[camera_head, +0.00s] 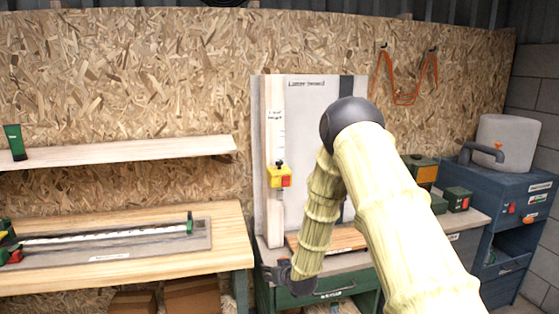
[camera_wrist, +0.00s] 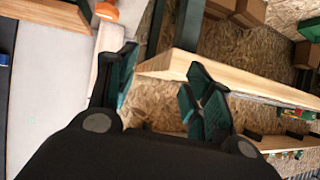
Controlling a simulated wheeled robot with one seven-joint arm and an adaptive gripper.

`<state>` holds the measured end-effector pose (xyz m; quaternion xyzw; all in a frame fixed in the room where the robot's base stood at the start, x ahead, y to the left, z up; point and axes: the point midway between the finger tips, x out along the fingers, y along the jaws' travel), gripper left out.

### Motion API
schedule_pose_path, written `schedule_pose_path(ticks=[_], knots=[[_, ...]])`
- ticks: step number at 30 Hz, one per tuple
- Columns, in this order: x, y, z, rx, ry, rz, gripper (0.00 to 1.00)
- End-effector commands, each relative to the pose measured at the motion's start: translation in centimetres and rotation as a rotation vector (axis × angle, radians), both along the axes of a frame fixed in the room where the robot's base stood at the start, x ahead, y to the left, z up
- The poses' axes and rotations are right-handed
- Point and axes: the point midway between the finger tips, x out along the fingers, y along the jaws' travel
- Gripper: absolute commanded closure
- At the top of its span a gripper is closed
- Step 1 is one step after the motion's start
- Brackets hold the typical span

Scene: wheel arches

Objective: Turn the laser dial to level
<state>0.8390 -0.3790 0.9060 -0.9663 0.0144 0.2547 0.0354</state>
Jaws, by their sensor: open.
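A small yellow and red box (camera_head: 279,177), which looks like the laser, sits on an upright pale wooden post (camera_head: 275,120) against a grey panel. Its dial and setting are too small to make out. My gripper (camera_head: 275,273) is low, below the box and near the foot of the post. In the wrist view my gripper (camera_wrist: 162,88) has its teal fingers spread, with nothing held between them.
A wooden workbench (camera_head: 120,275) with a long level-like tool stands at left, its corner close to my gripper. A shelf (camera_head: 120,152) hangs above it. A green bench (camera_head: 330,287) stands beneath the panel. A blue cabinet (camera_head: 500,190) is at right.

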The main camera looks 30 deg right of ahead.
Motion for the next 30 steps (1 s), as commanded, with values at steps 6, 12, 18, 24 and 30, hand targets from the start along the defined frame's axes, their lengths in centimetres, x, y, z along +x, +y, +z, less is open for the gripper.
schedule_pose_path(ticks=[6, 12, 18, 24, 30], knots=[[7.5, -5.7, 12.9, -0.030, -0.228, -0.019, 0.49], [11.5, -10.6, 23.6, -0.065, -0.401, -0.033, 0.49], [13.0, -13.3, 29.5, -0.087, -0.495, -0.041, 0.49], [13.7, -13.9, 30.8, -0.092, -0.514, -0.044, 0.49], [15.6, -13.9, 30.8, -0.091, -0.512, -0.044, 0.49]])
